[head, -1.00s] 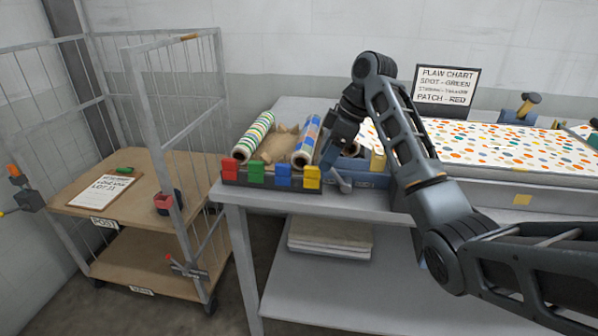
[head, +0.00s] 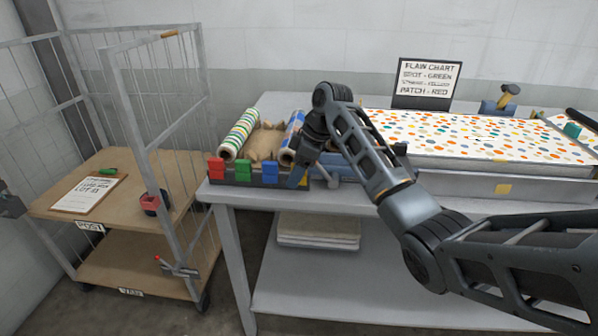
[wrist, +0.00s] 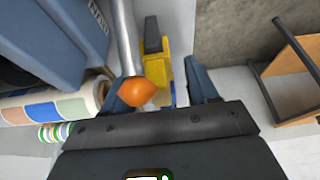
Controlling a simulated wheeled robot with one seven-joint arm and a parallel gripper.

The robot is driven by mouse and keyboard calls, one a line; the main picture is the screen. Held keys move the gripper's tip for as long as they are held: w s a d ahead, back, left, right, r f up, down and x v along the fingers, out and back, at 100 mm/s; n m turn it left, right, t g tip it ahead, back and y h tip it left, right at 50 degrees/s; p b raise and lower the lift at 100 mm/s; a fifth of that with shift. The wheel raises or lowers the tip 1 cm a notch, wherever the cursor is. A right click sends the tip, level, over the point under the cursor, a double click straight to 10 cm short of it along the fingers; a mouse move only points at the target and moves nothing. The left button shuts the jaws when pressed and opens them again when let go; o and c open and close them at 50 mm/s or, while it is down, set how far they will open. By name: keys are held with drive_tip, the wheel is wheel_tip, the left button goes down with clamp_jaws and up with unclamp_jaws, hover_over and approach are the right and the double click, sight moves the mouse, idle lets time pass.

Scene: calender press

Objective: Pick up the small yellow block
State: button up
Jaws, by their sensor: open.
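The small yellow block (wrist: 157,70) shows in the wrist view between my open fingers, partly behind an orange knob. In the head view my gripper hides it at the right end of the dark rack (head: 243,184). The rack also holds a red block (head: 216,167), a green block (head: 243,170) and a blue block (head: 270,172). My gripper (head: 298,180) is open, pointing down at that end of the rack; its fingers also show in the wrist view (wrist: 160,85). I cannot tell whether they touch the yellow block.
The orange knob (wrist: 137,92) on a metal lever (wrist: 126,40) is close to one finger. Patterned rolls (head: 240,133) lie behind the rack on the grey table (head: 225,196). A wire-sided cart (head: 140,215) stands left. A dotted sheet (head: 480,135) lies right.

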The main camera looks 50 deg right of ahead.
drive_tip(key=shift+c, duration=0.4)
clamp_jaws()
